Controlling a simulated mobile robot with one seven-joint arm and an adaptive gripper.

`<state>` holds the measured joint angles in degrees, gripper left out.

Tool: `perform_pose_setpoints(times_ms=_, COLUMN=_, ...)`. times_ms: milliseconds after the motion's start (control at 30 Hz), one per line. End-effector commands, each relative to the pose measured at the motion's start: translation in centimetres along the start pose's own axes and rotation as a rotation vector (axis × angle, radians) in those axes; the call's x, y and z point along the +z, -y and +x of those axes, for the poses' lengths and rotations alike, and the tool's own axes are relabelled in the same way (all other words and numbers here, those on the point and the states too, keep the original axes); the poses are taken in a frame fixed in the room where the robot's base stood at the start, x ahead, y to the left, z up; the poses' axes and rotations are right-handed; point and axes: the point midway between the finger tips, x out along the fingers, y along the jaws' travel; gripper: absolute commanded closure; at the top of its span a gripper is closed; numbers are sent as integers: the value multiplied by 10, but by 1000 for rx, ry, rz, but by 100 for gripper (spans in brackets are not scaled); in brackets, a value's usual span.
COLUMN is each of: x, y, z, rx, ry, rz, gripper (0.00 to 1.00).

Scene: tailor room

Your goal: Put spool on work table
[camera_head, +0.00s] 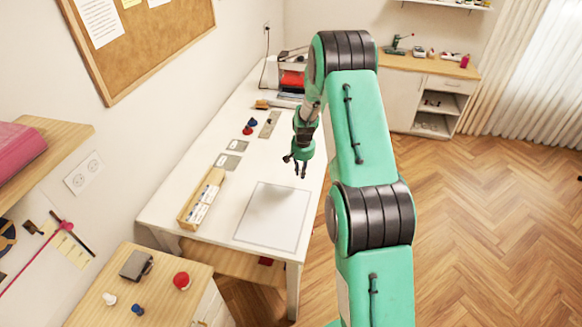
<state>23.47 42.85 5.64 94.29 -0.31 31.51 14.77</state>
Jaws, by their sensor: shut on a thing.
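The white work table (215,225) runs along the left wall. My gripper (296,168) hangs over its right side, with its dark fingers pointing down. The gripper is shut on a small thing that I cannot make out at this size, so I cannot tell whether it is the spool. A red and a blue spool-like thing (249,126) stand on the table further back. A white (109,298), a blue (137,309) and a red (181,281) small thing stand on the wooden cabinet at lower left.
A pale outlined sheet (272,217) lies on the near part of the table, bare but for a shadow. A long wooden box (187,214) lies left of it. Grey cards (228,161) lie behind. A sewing machine-like thing with red (291,80) stands at the far end.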

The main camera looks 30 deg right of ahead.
Motion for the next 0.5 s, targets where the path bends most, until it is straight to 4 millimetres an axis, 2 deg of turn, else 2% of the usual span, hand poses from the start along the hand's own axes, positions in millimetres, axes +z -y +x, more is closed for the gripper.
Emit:
perform_pose_setpoints(times_ms=133, x=2, y=0, z=13, rx=0, ry=1, rz=-1, gripper=93)
perform_pose_setpoints(times_ms=500, x=2, y=0, z=15, rx=0, ry=1, rz=-1, gripper=93)
